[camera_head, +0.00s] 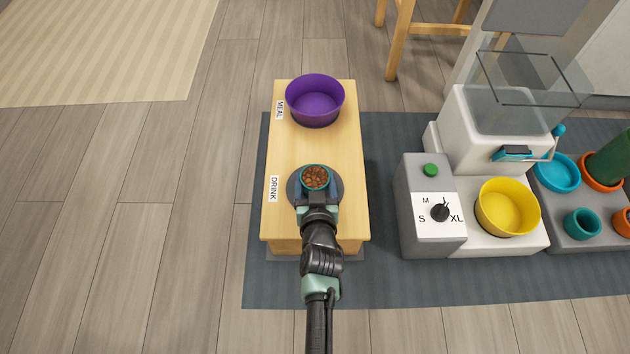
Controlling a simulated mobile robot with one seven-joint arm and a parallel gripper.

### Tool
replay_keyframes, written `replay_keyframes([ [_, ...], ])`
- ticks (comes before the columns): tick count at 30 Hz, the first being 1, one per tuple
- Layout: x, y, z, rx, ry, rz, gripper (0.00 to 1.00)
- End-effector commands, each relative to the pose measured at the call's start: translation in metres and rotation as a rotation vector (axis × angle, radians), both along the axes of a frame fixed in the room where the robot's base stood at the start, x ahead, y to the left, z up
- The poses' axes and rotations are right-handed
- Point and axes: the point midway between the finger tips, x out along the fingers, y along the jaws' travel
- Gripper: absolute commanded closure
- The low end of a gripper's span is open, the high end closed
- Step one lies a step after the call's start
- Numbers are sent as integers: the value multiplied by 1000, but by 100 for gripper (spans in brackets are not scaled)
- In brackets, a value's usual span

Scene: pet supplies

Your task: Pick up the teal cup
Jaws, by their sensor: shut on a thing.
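A teal-rimmed cup (301,182) filled with brown kibble is at the DRINK end of the wooden stand (345,145). My gripper (317,200) reaches it from the near side and is shut on it. The cup appears upright over a dark round disc (294,190); I cannot tell whether it touches the disc. My gripper hides the cup's near side. A second, empty-looking teal cup (582,224) stands on the grey tray at the far right, apart from my gripper.
A purple bowl (315,103) sits at the stand's MEAL end. Right of the stand is a dispenser (428,181) with a dial, a green button and a yellow bowl (508,208). A blue dish (557,173) and orange cups are farther right. Floor to the left is clear.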

Motion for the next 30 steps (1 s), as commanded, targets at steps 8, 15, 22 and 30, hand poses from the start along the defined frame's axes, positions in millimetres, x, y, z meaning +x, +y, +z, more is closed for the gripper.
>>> replay_keyframes([
  [8, 0, 0, 1, 0, -1, 0, 92],
  [15, 0, 0, 16, 0, -2, 0, 92],
  [22, 0, 0, 51, -1, -3, 0, 92],
  [30, 0, 0, 93, 0, -2, 0, 92],
])
